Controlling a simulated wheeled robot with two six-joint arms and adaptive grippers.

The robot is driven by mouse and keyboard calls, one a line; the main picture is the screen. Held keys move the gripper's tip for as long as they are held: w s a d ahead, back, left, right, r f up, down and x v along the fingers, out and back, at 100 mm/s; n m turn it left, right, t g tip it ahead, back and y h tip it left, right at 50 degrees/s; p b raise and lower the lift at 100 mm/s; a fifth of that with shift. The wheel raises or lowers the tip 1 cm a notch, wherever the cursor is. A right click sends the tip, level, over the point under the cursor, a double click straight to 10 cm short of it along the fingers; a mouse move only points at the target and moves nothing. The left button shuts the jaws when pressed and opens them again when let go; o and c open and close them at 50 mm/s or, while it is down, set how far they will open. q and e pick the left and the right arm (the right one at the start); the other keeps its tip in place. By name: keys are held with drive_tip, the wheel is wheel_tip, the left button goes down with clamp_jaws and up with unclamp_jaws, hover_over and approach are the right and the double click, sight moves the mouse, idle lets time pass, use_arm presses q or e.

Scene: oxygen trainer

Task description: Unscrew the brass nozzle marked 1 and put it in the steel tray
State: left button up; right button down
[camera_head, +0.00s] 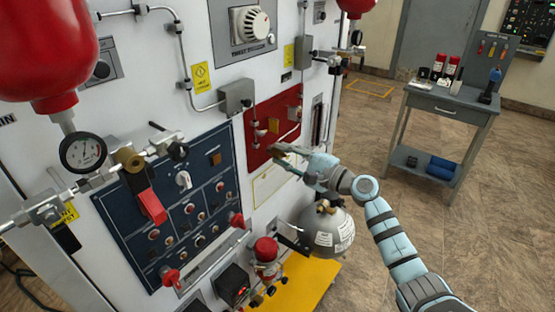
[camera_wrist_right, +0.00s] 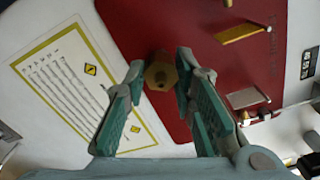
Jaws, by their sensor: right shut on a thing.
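In the head view my right gripper (camera_head: 278,152) reaches from the right to the red panel (camera_head: 264,122) and mostly hides the nozzle. No number is readable on it. I cannot clearly make out the steel tray. My left gripper is not in view.
A grey cart (camera_head: 445,103) with red-and-white bottles stands at the back right. A blue control panel (camera_head: 165,205) is left of the red panel.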

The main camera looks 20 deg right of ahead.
drive_tip(key=shift+r, duration=0.1)
drive_tip(key=shift+f+n+b, duration=0.25)
drive_tip(key=shift+n+b, duration=0.95)
drive_tip(key=shift+b, duration=0.05)
drive_tip(key=shift+r+n, duration=0.1)
drive_tip(key=shift+n, duration=0.3)
drive_tip(key=shift+r, duration=0.15)
drive_tip(key=n+b, duration=0.2)
drive_tip(key=b, duration=0.1)
drive_tip(key=shift+f+n, duration=0.25)
drive_tip(key=shift+n, duration=0.05)
drive_tip(key=shift+n+b, duration=0.4)
drive_tip(key=shift+r, duration=0.2)
